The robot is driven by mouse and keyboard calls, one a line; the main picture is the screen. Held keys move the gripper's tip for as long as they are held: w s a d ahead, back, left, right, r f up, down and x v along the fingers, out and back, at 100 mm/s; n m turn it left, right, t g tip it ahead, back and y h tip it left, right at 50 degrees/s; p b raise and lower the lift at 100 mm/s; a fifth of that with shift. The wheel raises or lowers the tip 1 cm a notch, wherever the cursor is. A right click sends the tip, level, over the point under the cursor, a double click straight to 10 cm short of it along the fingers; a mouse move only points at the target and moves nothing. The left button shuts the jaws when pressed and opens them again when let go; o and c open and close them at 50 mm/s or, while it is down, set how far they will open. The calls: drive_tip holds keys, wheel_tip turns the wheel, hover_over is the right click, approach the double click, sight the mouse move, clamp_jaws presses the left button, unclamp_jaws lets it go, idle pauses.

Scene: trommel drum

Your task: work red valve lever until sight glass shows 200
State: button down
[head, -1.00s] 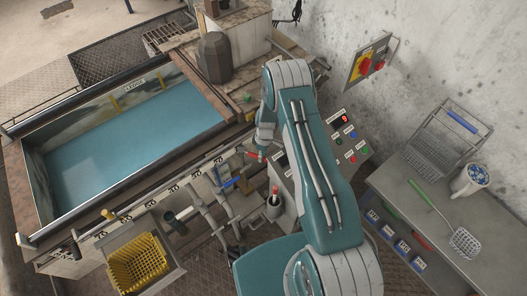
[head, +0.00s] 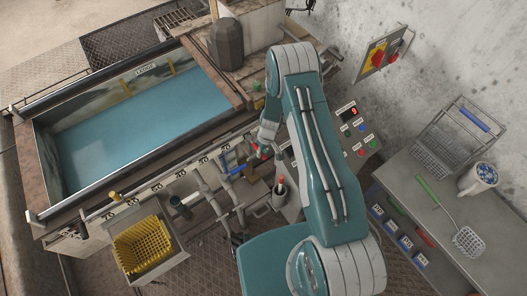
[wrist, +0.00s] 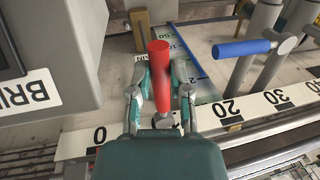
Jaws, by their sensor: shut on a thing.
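The red valve lever (wrist: 160,75) stands between the two fingers of my gripper (wrist: 161,92) in the wrist view, its rounded end reaching past the fingertips. My gripper is shut on it. In the head view my gripper (head: 268,143) is at the front edge of the tank, and only a little red of the lever (head: 263,153) shows beside it. A blue-edged strip with scale marks (wrist: 185,50), possibly the sight glass, lies behind the lever in the wrist view. Its level cannot be read, as the lever and fingers cover part of it.
A blue-handled lever (wrist: 243,48) stands right of the red one, close to my gripper. A grey box (wrist: 45,60) is close on the left. The tank of blue water (head: 150,130) lies behind, a yellow basket (head: 147,246) front left, a side table (head: 430,220) right.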

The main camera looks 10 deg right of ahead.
drive_tip(key=c, duration=0.6)
unclamp_jaws()
drive_tip(key=shift+a+f, duration=0.1)
drive_tip(key=r, duration=0.4)
drive_tip(key=d+r, duration=0.1)
drive_tip(key=r, duration=0.3)
drive_tip(key=w+d+r, duration=0.1)
drive_tip(key=r, duration=0.2)
drive_tip(key=shift+r, duration=0.4)
